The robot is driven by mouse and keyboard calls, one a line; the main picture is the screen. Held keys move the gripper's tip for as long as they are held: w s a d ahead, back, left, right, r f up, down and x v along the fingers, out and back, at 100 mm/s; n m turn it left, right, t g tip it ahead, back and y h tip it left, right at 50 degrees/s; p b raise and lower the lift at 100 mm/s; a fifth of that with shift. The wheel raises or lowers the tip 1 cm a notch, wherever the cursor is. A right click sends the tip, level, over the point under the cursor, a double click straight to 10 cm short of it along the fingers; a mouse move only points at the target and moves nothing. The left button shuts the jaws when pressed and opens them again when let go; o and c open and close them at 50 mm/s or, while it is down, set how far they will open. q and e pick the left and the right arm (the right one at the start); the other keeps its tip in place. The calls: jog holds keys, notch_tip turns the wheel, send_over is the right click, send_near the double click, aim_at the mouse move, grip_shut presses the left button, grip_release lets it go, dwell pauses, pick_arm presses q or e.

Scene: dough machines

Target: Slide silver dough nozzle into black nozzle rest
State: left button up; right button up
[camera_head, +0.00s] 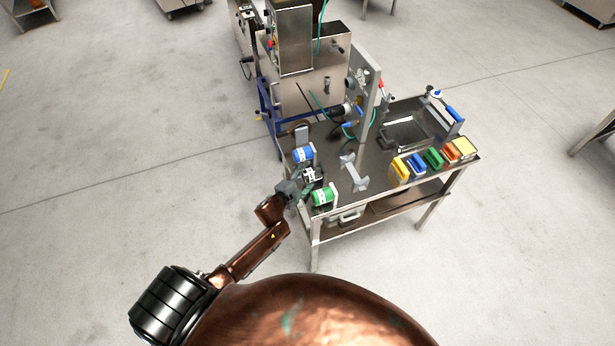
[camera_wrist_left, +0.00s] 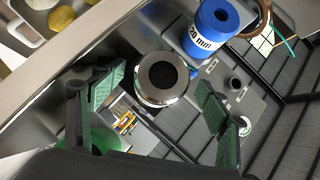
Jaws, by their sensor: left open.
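The silver dough nozzle (camera_wrist_left: 162,78), a round metal piece with a dark bore, shows in the left wrist view between the two green-padded fingers of my left gripper (camera_wrist_left: 165,105). The fingers are open, with a gap on both sides of the nozzle. In the head view my left gripper (camera_head: 299,191) is at the table's left edge, close to a small black-and-white piece (camera_head: 312,174) between the blue nozzle (camera_head: 304,155) and the green nozzle (camera_head: 322,197). I cannot make out the black nozzle rest clearly, nor whether the silver nozzle sits in it. My right gripper is not in view.
The blue nozzle marked "20 mm" (camera_wrist_left: 205,42) is near the fingers. A grey bracket (camera_head: 354,173) stands mid-table. Yellow, blue, green and orange-brown blocks (camera_head: 433,158) line the right front edge. A dough machine (camera_head: 308,88) stands behind. Floor to the left is clear.

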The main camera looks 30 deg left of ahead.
aim_at(305, 179)
pick_arm(q)
jog(key=shift+s, duration=0.2)
dwell(0.5)
jog(key=shift+p+v, duration=1.15)
jog(key=shift+v, duration=0.3)
jog(key=shift+s+r, duration=0.2)
jog(key=shift+s, duration=0.1)
jog(key=shift+s+a+p, duration=0.1)
jog(key=shift+s+p, duration=0.2)
jog(key=shift+p, duration=0.1)
jog(key=shift+s, duration=0.1)
jog(key=v, duration=1.1)
jog(key=shift+s+r, duration=0.2)
jog(key=shift+s, duration=0.15)
